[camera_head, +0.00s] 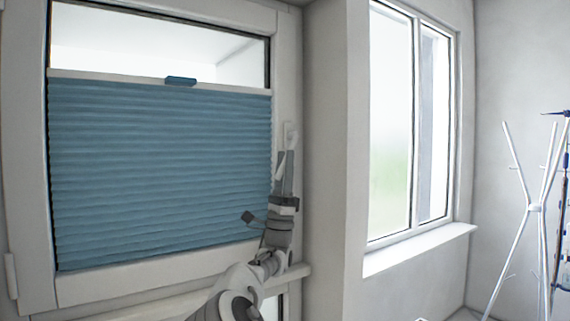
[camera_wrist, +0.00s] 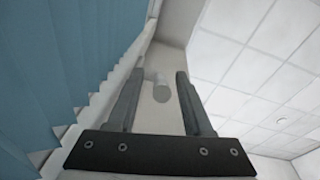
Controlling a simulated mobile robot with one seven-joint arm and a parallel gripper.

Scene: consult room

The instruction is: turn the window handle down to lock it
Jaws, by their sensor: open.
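The window handle (camera_head: 291,136) is a small white fitting on the right side of the window frame, just right of the blue pleated blind. My gripper (camera_head: 286,160) reaches up from below, close under it, and overlaps its lower part in the head view. In the wrist view the handle (camera_wrist: 161,90) shows as a rounded pale grey end between and beyond the two fingertips of my gripper (camera_wrist: 158,80). The fingers stand apart, with a visible gap on each side of it. I cannot tell the handle's exact angle.
The blue blind (camera_head: 160,165) covers most of the window and hangs close to my gripper's left side. Another window (camera_head: 410,130) and a white coat stand (camera_head: 535,208) are farther right.

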